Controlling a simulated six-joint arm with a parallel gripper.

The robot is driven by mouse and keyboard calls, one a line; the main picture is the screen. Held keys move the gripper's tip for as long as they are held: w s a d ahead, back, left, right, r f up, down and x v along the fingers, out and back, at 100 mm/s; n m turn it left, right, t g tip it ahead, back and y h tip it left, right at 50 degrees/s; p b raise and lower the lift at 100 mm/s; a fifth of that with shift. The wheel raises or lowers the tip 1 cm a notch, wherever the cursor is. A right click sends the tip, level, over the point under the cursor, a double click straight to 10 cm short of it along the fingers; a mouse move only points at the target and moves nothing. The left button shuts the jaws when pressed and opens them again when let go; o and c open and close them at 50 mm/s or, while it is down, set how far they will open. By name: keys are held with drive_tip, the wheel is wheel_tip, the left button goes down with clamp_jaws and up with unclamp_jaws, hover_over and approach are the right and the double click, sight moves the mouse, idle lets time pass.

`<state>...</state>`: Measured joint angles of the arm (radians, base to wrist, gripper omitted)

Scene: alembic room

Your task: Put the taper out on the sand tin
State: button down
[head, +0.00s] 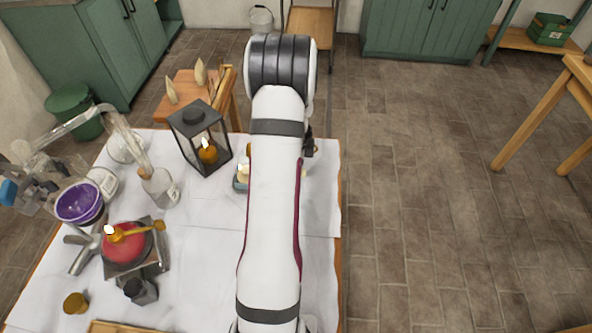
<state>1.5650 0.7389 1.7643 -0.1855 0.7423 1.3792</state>
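My gripper (308,146) is mostly hidden behind my own white arm; only a dark part shows at the arm's right side, over the table's far right. Its fingers cannot be made out. A small blue-grey tin (240,184) stands partly behind the arm, with a pale, candle-like thing in it; it may be the sand tin, but its contents are unclear. An orange stick-like piece (130,232) with a bright flame-like tip lies across a red round vessel (124,248) at the left. I cannot tell whether it is the taper.
A dark lantern (187,125) with an orange candle (208,153) stands left of the tin. Glassware, a purple bowl (79,202), a clear flask (160,188) and an amber cup (76,303) crowd the table's left. The white cloth (205,260) is bare between them and my arm.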

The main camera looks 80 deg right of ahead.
drive_tip(key=shift+f, duration=0.2)
drive_tip(key=c, duration=0.6)
unclamp_jaws()
wheel_tip(320, 180, up, 16)
idle(1.1)
